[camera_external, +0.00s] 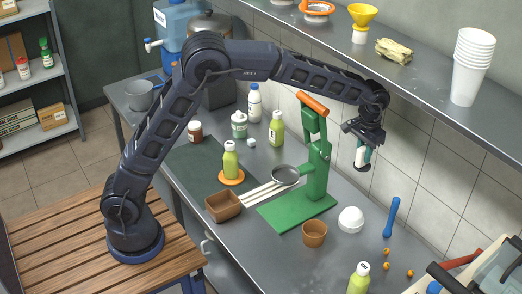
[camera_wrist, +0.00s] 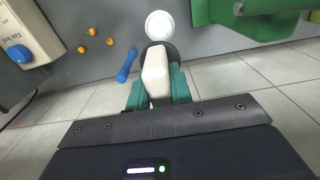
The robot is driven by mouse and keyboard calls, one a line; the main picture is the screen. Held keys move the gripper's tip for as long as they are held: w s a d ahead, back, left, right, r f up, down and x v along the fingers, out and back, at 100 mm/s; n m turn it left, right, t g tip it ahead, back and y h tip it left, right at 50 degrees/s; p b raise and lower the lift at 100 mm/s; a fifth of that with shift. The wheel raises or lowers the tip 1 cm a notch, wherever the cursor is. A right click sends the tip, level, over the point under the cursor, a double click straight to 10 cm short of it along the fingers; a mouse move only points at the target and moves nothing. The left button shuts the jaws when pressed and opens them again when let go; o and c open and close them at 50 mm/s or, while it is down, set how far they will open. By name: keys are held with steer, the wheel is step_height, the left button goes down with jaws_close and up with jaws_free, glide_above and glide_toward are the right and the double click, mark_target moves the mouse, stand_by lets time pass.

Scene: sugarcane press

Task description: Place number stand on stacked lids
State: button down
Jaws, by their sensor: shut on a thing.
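The number stand (camera_external: 359,157), a white upright piece with a dark round base, hangs in my gripper (camera_external: 364,150) above the counter at the right. In the wrist view my gripper (camera_wrist: 157,90) has its teal fingers shut on both sides of the pale stand (camera_wrist: 155,70), with the dark base beyond. The stacked white lids (camera_external: 351,219) sit on the counter below the stand, apart from it. In the wrist view the lids (camera_wrist: 160,23) show as a white disc just past the base. The stand's number face is not readable.
The green press (camera_external: 318,165) with an orange handle stands left of the lids. A brown cup (camera_external: 314,234), a blue bar (camera_external: 392,217) and small orange balls (camera_external: 388,265) lie nearby. The wall shelf (camera_external: 425,75) holds white cups (camera_external: 471,65). Green bottles stand on the counter.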

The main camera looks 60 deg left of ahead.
step_height(320, 180, down, 20)
steer(key=shift+r, duration=0.1)
stand_by(0.5)
steer(key=c, duration=1.3)
jaws_free()
steer(key=shift+o, duration=0.2)
step_height(320, 180, up, 12)
